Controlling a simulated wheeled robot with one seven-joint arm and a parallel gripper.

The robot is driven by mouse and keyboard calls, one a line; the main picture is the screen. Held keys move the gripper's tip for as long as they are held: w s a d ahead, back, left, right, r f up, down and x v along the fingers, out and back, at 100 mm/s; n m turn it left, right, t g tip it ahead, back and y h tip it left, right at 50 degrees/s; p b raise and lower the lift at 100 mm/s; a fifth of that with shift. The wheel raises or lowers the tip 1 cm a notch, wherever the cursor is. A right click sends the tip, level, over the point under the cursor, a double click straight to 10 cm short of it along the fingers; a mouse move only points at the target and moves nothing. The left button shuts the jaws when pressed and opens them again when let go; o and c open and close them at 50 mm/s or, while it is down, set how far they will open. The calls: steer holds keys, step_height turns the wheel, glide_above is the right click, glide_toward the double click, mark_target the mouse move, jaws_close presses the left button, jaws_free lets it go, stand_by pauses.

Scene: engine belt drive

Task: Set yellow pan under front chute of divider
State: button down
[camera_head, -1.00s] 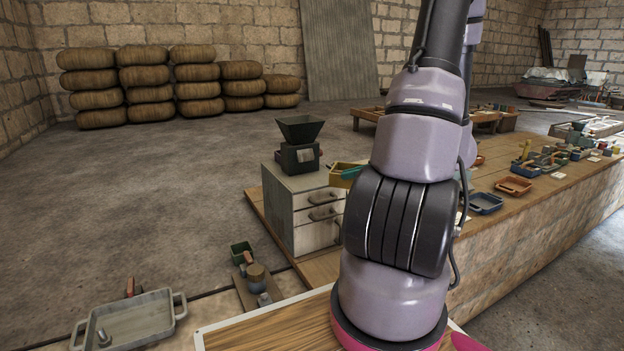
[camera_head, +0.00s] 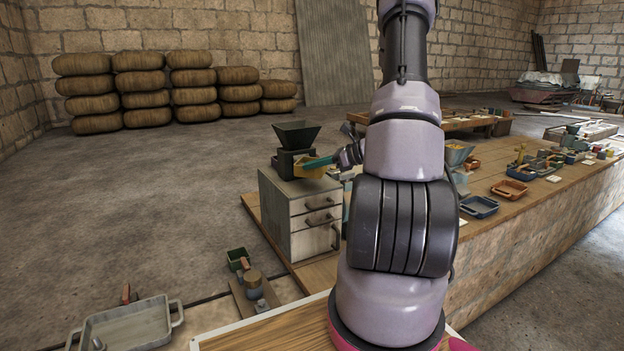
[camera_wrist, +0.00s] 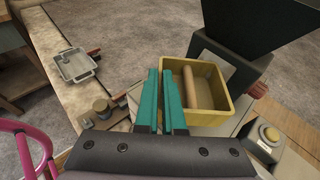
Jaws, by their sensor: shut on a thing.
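The yellow pan (camera_wrist: 211,114) is a square open tray with a tan roller-like piece showing inside it. My gripper (camera_wrist: 167,92) has teal fingers and is shut on the pan's near left wall. In the head view the pan (camera_head: 313,169) is at the front right of the divider, close to its body, and my gripper (camera_head: 322,161) reaches it from the right. The divider (camera_head: 295,152) is a dark green box with a flared hopper, standing on a grey cabinet; it also shows in the wrist view (camera_wrist: 222,65). I cannot tell whether the pan rests on the cabinet top.
The grey drawer cabinet (camera_head: 307,221) bears the divider. A button box (camera_wrist: 268,135) sits right of the pan. A grey tray (camera_head: 130,327) lies at the lower left. Blue (camera_head: 479,206) and orange (camera_head: 510,188) trays lie on the long bench to the right.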

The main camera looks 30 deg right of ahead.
mark_target(316, 177)
steer(key=shift+w+f, duration=0.2)
steer(key=shift+f, duration=2)
steer(key=shift+f, duration=0.1)
steer(key=c, duration=1)
jaws_free()
